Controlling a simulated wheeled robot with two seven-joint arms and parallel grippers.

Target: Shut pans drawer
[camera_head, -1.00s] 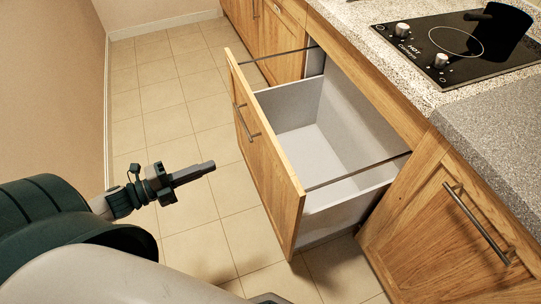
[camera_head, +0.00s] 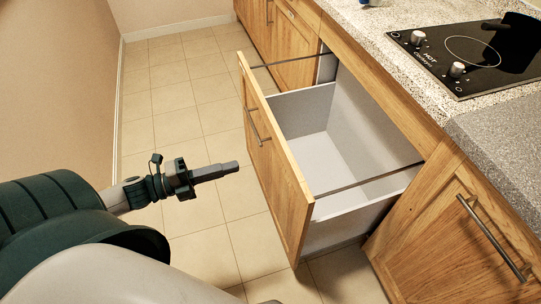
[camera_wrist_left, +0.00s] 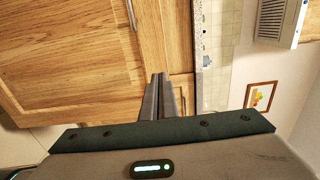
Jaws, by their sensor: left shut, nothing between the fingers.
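The pans drawer (camera_head: 278,172) is pulled out from under the counter. It has a wooden front, a metal bar handle (camera_head: 257,125) and a pale grey inside that looks empty. My left gripper (camera_head: 236,168) is shut and empty, to the left of the drawer front and apart from it, pointing toward it. In the left wrist view its fingers (camera_wrist_left: 162,84) lie together, with wooden fronts (camera_wrist_left: 70,60) beyond them. My right gripper is not seen.
A speckled counter (camera_head: 385,22) with a black hob (camera_head: 470,55) and a dark pan (camera_head: 516,42) runs above the drawer. A closed wooden cabinet (camera_head: 455,235) stands to the right. Tiled floor (camera_head: 175,90) is clear between the drawer and the left wall.

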